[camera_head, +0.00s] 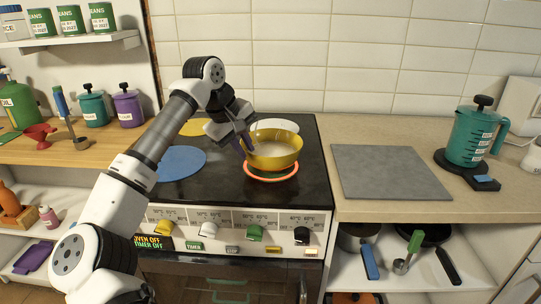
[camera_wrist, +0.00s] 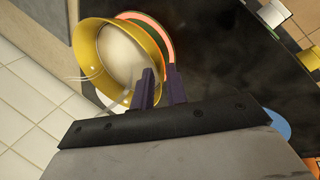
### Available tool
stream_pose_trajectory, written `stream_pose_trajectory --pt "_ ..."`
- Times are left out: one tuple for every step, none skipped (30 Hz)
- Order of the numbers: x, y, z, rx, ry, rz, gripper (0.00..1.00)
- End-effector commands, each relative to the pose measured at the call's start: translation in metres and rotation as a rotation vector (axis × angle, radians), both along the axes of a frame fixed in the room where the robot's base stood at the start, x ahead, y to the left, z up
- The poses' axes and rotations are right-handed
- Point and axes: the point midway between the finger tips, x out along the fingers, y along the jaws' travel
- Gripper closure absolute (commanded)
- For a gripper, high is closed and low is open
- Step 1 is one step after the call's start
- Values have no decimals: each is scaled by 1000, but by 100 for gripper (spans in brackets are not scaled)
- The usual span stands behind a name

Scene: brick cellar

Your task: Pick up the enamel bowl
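My gripper (camera_head: 246,143) is at the bowl's left side, pointing down. Its two dark purple fingers (camera_wrist: 160,78) are a little apart at the bowl's edge, one over the inside and one outside. A gap shows between them. Whether they touch the wall is hidden.
A blue disc (camera_head: 181,163) and a yellow disc (camera_head: 195,127) lie on the stove left of the bowl; a white disc (camera_head: 278,124) is behind it. A grey board (camera_head: 388,171) and a teal kettle (camera_head: 470,136) are on the right counter. The tiled wall (camera_head: 345,60) stands close behind.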

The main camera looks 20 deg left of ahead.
Motion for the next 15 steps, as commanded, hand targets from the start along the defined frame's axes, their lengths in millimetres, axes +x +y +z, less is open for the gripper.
stream_pose_trajectory --pt "3 -2 -6 -3 0 -1 85" --pt "4 -3 -9 -3 -1 -1 85" --pt "5 -3 -13 -1 0 0 85" --pt "6 -4 -15 -1 0 0 85" --pt "7 -4 -16 -1 0 0 85" --pt "7 -4 -18 -1 0 0 85" --pt "8 -4 -19 -1 0 0 85" --pt "9 -4 -20 -3 -1 -1 85" --pt "10 -5 -21 -3 -1 -1 85" --pt "11 -5 -23 -3 0 -1 85" --pt "13 -5 -26 -3 0 -1 85" --pt "16 -5 -29 -3 0 -1 85" --pt "19 -5 -33 -4 -1 -3 85" --pt "21 -6 -37 -5 0 -2 85" --pt "25 -5 -42 -4 0 -2 85"
